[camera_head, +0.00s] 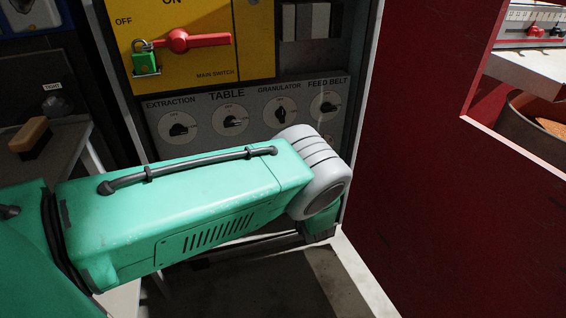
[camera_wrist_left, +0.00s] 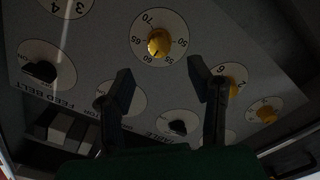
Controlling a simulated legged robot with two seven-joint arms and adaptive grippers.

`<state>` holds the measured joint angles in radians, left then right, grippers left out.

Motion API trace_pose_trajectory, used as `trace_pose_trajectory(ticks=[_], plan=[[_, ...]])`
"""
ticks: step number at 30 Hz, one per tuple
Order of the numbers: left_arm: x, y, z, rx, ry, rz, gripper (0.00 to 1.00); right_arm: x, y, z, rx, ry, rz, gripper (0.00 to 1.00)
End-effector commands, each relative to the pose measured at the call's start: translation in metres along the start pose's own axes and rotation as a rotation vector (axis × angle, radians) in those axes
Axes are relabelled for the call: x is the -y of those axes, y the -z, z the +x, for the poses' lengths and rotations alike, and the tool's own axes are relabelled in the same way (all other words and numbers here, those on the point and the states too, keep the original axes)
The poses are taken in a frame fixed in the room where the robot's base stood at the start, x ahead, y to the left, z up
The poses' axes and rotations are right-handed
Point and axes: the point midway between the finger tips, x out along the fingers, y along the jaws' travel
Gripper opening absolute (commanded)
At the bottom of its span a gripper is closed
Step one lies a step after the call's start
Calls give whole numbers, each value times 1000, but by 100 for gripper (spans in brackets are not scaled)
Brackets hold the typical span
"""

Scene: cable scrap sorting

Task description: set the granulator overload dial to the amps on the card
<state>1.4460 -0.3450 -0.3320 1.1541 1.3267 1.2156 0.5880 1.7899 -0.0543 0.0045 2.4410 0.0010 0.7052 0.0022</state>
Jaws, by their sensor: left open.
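A grey panel (camera_head: 248,146) carries black selector knobs under the labels extraction, table, granulator and feed belt. The granulator knob (camera_head: 281,114) is just above my arm's wrist. In the left wrist view, the panel appears upside down. A yellow-knobbed dial (camera_wrist_left: 160,43) marked roughly 50 to 70 lies beyond the granulator selector, in line with the gap between my fingers. Its exact setting is too dim to read. My left gripper (camera_wrist_left: 160,70) is open and empty, and I cannot tell its distance from the panel. In the head view my left arm hides it. I see no amps card.
More yellow dials (camera_wrist_left: 235,84) (camera_wrist_left: 265,113) sit on the right in the wrist view. A red main switch (camera_head: 190,41) with a green padlock (camera_head: 146,62) is above the panel. A red wall (camera_head: 425,160) bounds the cabinet's right side.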

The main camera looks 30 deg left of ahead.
Motion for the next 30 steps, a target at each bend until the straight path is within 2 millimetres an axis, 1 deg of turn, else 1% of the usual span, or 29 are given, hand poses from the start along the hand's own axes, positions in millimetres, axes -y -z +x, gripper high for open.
trace_pose_trajectory(ticks=[1, 6, 9, 12, 17, 25, 26, 27, 29, 30], plan=[[2, -2, 13, -4, -1, -2, 47, 0, -1, 8, 0, 0, 0, 40], [2, -2, 46, -3, -1, 0, 47, 0, -1, 21, 0, 0, 0, 40], [1, -2, 62, -2, -1, 0, 47, 0, -2, 27, 1, 0, 0, 40], [1, -2, 73, -1, -1, 1, 47, 0, -2, 31, 1, 0, 0, 40], [0, -1, 82, 0, -2, 2, 47, 0, -2, 33, 1, 0, 0, 40], [-1, 0, 83, 0, -1, 3, 47, 0, -2, 33, 1, 0, 0, 40], [-1, 0, 83, 0, -1, 3, 37, 0, -2, 33, 0, 0, 0, 40], [-1, 0, 82, 0, -1, 3, 23, 0, -2, 33, 0, 0, 0, 40], [-1, 0, 82, 0, -1, 3, 2, 0, -2, 33, 0, 0, 0, 40], [0, 0, 82, 0, -1, 3, 0, 0, -2, 33, 0, 0, 0, 40]])
